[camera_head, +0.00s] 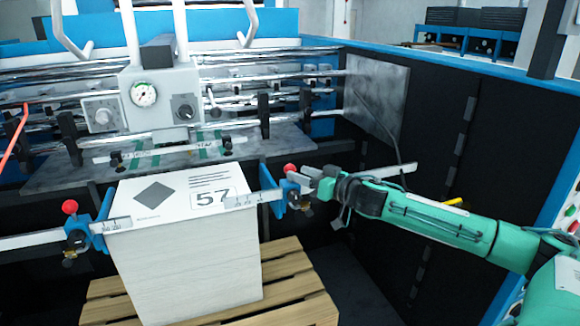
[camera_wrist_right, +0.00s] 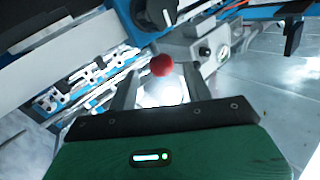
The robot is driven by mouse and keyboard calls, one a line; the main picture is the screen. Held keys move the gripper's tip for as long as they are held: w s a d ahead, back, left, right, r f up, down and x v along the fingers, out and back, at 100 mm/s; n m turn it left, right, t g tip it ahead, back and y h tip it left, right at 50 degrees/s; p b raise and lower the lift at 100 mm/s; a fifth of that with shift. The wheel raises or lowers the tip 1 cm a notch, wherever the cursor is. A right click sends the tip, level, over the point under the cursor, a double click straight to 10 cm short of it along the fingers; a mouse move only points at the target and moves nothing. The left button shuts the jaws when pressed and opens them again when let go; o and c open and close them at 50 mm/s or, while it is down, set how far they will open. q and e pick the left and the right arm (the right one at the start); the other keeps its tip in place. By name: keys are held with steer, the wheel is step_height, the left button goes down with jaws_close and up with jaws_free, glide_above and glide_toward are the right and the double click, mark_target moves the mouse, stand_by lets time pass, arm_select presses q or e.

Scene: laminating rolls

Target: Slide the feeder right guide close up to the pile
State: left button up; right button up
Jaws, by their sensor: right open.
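The pile (camera_head: 190,250) is a tall white stack with a "57" on its top sheet. The feeder right guide (camera_head: 268,188) is a blue plate on a metal scale bar, standing just right of the pile with a narrow gap between them. Its red knob (camera_head: 290,168) shows in the right wrist view too (camera_wrist_right: 162,65). My right gripper (camera_head: 307,178) is open beside this knob; in the right wrist view the knob appears between the fingers (camera_wrist_right: 160,84), and I cannot tell whether they touch it. My left gripper is not in view.
The left guide (camera_head: 100,218), with its own red knob (camera_head: 70,207), stands at the pile's left side. The pile rests on a wooden pallet (camera_head: 285,290). A grey control box with a gauge (camera_head: 143,93) and metal rods lie behind. A dark machine wall (camera_head: 440,150) stands on the right.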

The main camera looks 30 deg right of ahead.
mark_target(295, 170)
steer(key=shift+p+x, duration=0.85)
steer(key=shift+x, duration=0.65)
steer(key=shift+p+x, duration=0.3)
steer(key=shift+x, duration=0.45)
steer(key=shift+a, duration=0.1)
jaws_close()
steer(key=shift+a+r+p, duration=0.15)
steer(key=shift+a+p, duration=0.2)
steer(key=a+p, duration=0.1)
steer(key=a, duration=0.1)
steer(key=w+a+p, duration=0.1)
steer(key=a, duration=0.1)
steer(key=shift+w+a, duration=0.15)
steer(key=shift+a, duration=0.25)
steer(key=shift+w+a, duration=0.1)
steer(key=shift+a, duration=0.25)
